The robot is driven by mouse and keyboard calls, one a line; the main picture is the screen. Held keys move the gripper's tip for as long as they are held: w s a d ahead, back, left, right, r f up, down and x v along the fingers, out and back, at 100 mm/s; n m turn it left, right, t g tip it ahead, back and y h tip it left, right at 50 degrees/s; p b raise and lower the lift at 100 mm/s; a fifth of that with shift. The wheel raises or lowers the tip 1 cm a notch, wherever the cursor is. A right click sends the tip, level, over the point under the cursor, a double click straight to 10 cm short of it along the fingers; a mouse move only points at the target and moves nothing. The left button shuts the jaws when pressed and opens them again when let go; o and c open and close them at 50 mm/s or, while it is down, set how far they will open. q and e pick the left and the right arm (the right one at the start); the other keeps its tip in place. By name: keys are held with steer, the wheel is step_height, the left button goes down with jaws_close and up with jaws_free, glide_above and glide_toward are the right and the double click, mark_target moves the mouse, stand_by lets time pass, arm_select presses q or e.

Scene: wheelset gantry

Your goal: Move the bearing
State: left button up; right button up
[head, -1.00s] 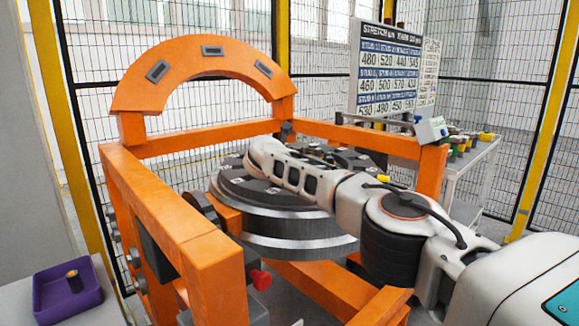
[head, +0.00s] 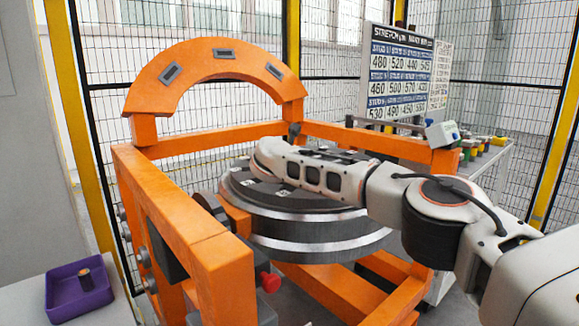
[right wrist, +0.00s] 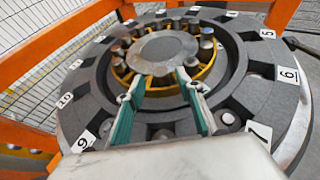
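In the right wrist view, a round bearing (right wrist: 208,72) with a yellow cage and several metal rollers sits around the grey centre of a big dark wheel-like disc (right wrist: 235,60). Numbered tags ring the disc. My right gripper (right wrist: 160,86) has two green-padded fingers, spread apart over the near part of the bearing. I see nothing clearly clamped between them, and contact is unclear. In the head view, my right arm reaches across the disc (head: 320,240) and hides the bearing and the right gripper. My left gripper is not in view.
An orange frame (head: 190,240) with an arch (head: 215,62) surrounds the disc. A purple tray (head: 80,302) with a small cylinder (head: 85,279) stands at lower left. A number board (head: 400,75) stands behind. A side table with coloured items (head: 485,145) is at right. Mesh fencing encloses the area.

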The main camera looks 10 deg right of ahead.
steer(key=v, duration=0.9)
steer(key=shift+s+a, duration=0.25)
